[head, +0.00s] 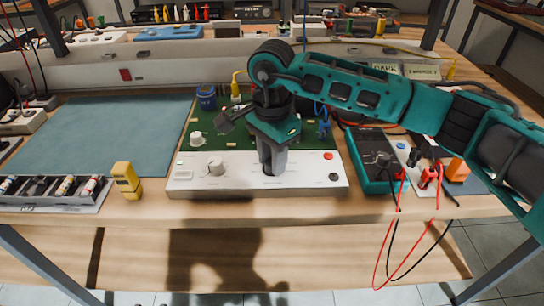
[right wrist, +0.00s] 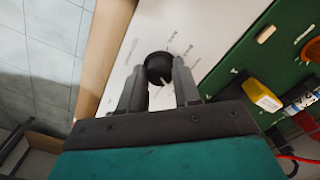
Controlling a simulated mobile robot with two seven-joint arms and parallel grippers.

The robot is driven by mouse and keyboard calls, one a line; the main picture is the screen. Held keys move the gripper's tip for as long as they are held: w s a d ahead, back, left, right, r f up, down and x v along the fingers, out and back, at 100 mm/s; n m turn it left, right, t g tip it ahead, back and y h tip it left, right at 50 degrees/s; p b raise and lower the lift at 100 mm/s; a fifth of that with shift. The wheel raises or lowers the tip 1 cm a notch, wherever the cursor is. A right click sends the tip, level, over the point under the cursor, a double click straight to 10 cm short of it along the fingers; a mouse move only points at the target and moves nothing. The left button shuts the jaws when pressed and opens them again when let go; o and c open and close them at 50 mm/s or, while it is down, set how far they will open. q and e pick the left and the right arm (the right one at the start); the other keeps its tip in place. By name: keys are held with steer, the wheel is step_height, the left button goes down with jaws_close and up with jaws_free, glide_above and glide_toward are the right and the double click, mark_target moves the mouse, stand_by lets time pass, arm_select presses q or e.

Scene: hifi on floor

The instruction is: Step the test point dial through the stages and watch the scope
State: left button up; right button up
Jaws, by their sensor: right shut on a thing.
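A white panel (head: 235,184) with a green circuit board (head: 212,128) behind it lies near the front edge of the bench. My right gripper (head: 270,168) points straight down onto the panel's middle and hides the dial in the head view. The right wrist view shows the black round dial (right wrist: 158,68) with a pale pointer line, between the two fingers of this gripper (right wrist: 158,80), which is shut on it. Small print around the dial is too small to read. I cannot pick out the scope's screen for certain. My left gripper is not in view.
A teal meter (head: 373,155) with leads stands to the right. A yellow tool (head: 126,180) and a parts tray (head: 62,192) stand left. The blue-grey mat (head: 105,135) is clear.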

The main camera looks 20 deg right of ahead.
steer(key=m, duration=0.3)
steer(key=shift+b, duration=0.3)
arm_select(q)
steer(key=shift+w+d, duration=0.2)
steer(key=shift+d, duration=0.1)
arm_select(e)
steer(key=shift+m, duration=1.3)
steer(key=o, duration=1.1)
steer(key=shift+c, duration=0.2)
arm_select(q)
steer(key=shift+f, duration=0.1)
